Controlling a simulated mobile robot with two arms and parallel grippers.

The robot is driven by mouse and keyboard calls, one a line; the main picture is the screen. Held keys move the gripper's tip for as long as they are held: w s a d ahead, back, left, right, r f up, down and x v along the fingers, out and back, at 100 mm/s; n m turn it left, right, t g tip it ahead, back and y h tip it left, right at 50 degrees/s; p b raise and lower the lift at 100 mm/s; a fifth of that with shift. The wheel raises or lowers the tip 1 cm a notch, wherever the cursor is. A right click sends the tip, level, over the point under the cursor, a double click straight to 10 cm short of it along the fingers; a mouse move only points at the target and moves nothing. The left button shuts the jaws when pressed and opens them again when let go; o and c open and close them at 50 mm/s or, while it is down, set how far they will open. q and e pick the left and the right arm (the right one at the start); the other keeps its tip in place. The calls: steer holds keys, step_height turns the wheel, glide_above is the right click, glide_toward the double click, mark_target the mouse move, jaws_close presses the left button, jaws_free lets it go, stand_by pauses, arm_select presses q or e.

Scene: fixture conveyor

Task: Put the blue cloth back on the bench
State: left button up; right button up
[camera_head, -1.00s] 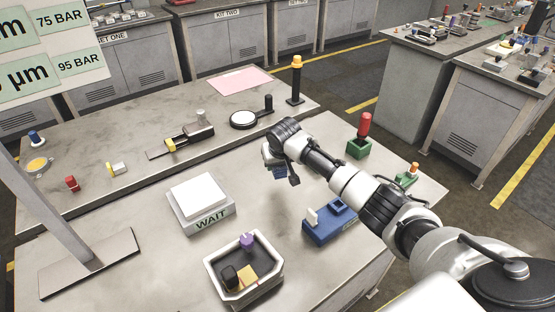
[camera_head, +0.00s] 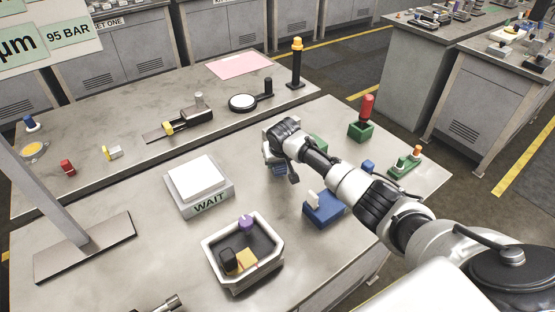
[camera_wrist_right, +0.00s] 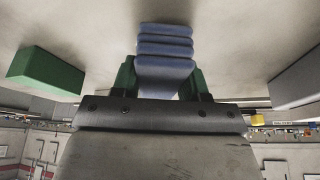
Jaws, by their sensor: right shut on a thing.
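My right gripper (camera_head: 276,165) is over the bench (camera_head: 150,220), to the right of the WAIT pad. It is shut on the blue cloth (camera_wrist_right: 165,48), which shows as a folded stack of several layers between green fingers in the right wrist view. In the head view only a small part of the cloth (camera_head: 279,170) shows under the wrist. The cloth is close to the bench top; I cannot tell whether it touches it. My left gripper is not clearly in view.
A green block (camera_head: 319,143) stands just behind the right gripper; it also shows in the wrist view (camera_wrist_right: 45,70). A blue fixture (camera_head: 324,208) is in front. The WAIT pad (camera_head: 199,183) and a white-rimmed tray (camera_head: 275,270) are left and front. Bare bench lies between.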

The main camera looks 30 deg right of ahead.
steer(key=shift+f+b, duration=0.35)
steer(key=shift+f, duration=0.25)
stand_by(0.3)
steer(key=o, duration=1)
steer(key=v, duration=1)
steer(key=shift+s+r, duration=0.2)
steer(key=shift+r, duration=0.2)
